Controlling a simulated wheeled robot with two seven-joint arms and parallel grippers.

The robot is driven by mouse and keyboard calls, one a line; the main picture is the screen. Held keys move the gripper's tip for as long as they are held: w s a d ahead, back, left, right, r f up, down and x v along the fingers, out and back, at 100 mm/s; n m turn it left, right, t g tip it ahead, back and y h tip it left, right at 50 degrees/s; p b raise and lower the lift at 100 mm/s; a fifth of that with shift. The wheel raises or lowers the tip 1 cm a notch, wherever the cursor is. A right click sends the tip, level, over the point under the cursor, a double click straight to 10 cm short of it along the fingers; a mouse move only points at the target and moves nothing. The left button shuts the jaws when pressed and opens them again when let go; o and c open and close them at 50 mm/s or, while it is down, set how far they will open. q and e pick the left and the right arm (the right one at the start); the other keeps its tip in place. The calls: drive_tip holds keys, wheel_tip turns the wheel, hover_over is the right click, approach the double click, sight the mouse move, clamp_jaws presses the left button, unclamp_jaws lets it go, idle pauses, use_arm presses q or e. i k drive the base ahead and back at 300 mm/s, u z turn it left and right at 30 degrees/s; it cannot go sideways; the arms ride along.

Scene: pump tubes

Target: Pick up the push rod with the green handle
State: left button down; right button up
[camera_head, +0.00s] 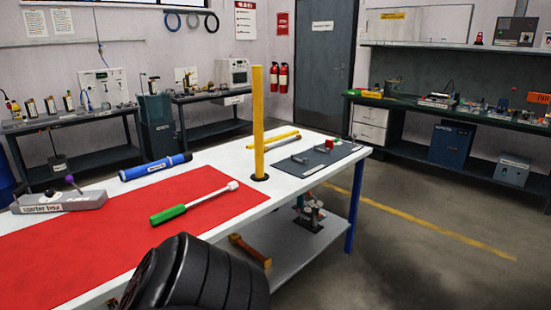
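The push rod with the green handle (196,204) lies on the red mat (90,238) on the white table. Its green handle points to the lower left, and its pale shaft runs to the upper right, ending in a white head near the mat's edge. Nothing touches the rod. Neither of my grippers shows. A black ribbed link, apparently of my own arm, fills the bottom centre and hides part of the table's front edge.
A yellow post (258,125) stands upright right of the rod. A blue tube (155,167) lies behind the mat. A starter box (58,202) sits at left. A dark mat (318,162) with small parts and yellow bars (281,139) lie farther right.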

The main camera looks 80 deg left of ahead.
sight(158, 219)
drive_tip(key=u, duration=2)
